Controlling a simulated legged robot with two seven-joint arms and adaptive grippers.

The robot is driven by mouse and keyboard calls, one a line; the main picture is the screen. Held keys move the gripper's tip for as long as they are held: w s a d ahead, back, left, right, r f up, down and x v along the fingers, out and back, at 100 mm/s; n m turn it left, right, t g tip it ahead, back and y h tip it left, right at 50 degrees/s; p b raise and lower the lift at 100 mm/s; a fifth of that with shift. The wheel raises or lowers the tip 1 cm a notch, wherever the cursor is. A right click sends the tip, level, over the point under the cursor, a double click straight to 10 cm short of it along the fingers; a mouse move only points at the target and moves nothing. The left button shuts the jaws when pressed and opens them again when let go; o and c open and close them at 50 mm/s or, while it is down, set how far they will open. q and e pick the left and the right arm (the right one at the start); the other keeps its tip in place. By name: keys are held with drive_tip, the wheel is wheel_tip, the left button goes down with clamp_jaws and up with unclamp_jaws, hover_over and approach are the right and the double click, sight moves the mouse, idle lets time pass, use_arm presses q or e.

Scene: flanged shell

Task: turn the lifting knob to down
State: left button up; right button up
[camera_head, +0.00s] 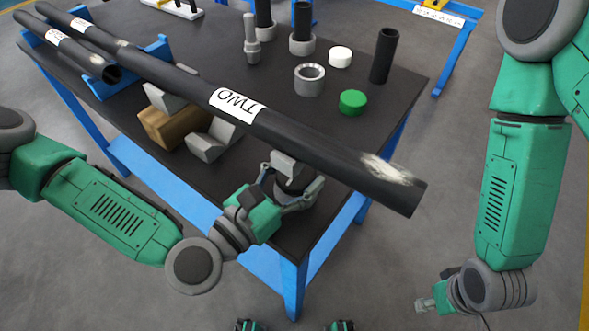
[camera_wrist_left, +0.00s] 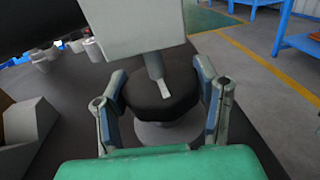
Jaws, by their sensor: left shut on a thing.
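The lifting knob (camera_wrist_left: 160,100) is a dark, many-sided knob on a grey round base, with a light mark on its top. In the head view the knob (camera_head: 296,186) stands near the table's front corner, below the long black pipe labelled TWO (camera_head: 330,146). A grey block (camera_head: 287,163) sits above it on a thin stem. My left gripper (camera_head: 291,191) has its fingers on both sides of the knob, shut on it; the left wrist view shows the fingers (camera_wrist_left: 160,108) too. My right gripper (camera_head: 424,305) is low at the right, away from the table; its fingers are too small to judge.
The pipe slopes across the black table (camera_head: 330,225) close over my left gripper. A wooden block (camera_head: 167,130) and grey wedges (camera_head: 213,140) lie to the left. A green cap (camera_head: 353,101), a white cap (camera_head: 340,57), a grey ring (camera_head: 309,80) and a black tube (camera_head: 384,55) stand behind.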

use_arm(q)
drive_tip(key=n+t+y, duration=0.3)
drive_tip(key=n+y, duration=0.1)
drive_tip(key=y, duration=0.1)
drive_tip(key=n+t+y+p, duration=0.1)
drive_tip(key=y, duration=0.2)
drive_tip(key=shift+w+r+n, duration=0.1)
drive_tip(key=shift+n, duration=0.3)
drive_tip(key=n+y+p, duration=0.2)
drive_tip(key=y, duration=0.1)
drive_tip(key=shift+r+y, duration=0.1)
drive_tip(key=shift+y, duration=0.3)
drive_tip(key=shift+n+y+p, duration=1.6)
drive_tip(key=shift+y, duration=0.6)
drive_tip(key=shift+w, duration=0.1)
